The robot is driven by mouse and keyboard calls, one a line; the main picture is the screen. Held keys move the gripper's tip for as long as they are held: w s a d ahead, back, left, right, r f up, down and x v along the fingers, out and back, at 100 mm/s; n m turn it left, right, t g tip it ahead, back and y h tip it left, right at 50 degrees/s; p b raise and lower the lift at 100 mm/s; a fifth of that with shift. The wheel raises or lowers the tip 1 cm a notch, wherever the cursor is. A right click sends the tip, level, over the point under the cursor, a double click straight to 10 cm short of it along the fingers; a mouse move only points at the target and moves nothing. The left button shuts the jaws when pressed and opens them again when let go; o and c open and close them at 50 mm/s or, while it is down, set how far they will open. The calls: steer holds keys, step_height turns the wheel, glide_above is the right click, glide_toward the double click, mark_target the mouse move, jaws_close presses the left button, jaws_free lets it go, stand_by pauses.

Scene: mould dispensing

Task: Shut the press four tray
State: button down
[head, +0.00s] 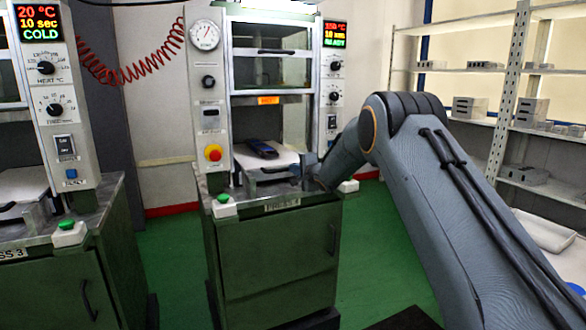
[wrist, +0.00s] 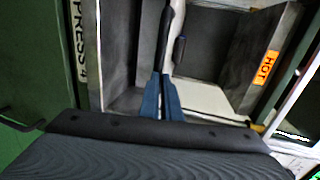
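The press four tray (head: 251,159) is a pale plate sticking out of the front of press four (head: 272,205), with a dark blue mould (head: 262,148) lying on it. In the wrist view the tray (wrist: 205,98) shows pale beyond my fingers. Its dark bar handle (head: 273,170) runs along the front edge; the handle (wrist: 165,45) also shows in the wrist view, reaching down to my fingertips. My gripper (head: 302,170) is at the right end of the handle, and its blue fingers (wrist: 160,90) look closed on it. The exact contact is partly hidden.
Press four's bay has an orange HOT label (head: 268,100); its display (head: 335,35) reads READY. A green button (head: 223,199) stands at its front left corner. Press three (head: 55,190) stands at left. Shelves (head: 490,120) with metal blocks are at right. Green floor shows between the presses.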

steer(key=shift+w+d+r, duration=0.15)
steer(key=shift+d, duration=0.2)
steer(key=a+p+v, duration=0.1)
steer(key=v, duration=1.3)
steer(key=s+d+f+n+g+h, duration=0.35)
steer(key=s+d, duration=0.35)
steer(key=s, duration=0.3)
steer(key=s+d+f+n+g+h, duration=0.25)
steer(key=s+d+f, duration=0.25)
steer(key=s+d, duration=0.3)
steer(key=s+d+f+n+g, duration=0.1)
steer(key=s+f+n+g, duration=0.1)
steer(key=s, duration=1.4)
steer(key=s+d+f+n+g+h, duration=0.1)
steer(key=s+f+n+g, duration=0.2)
steer(key=s, duration=1.3)
steer(key=shift+s+d+n+g, duration=0.4)
steer(key=shift+n+g, duration=0.3)
steer(key=shift+g, duration=0.5)
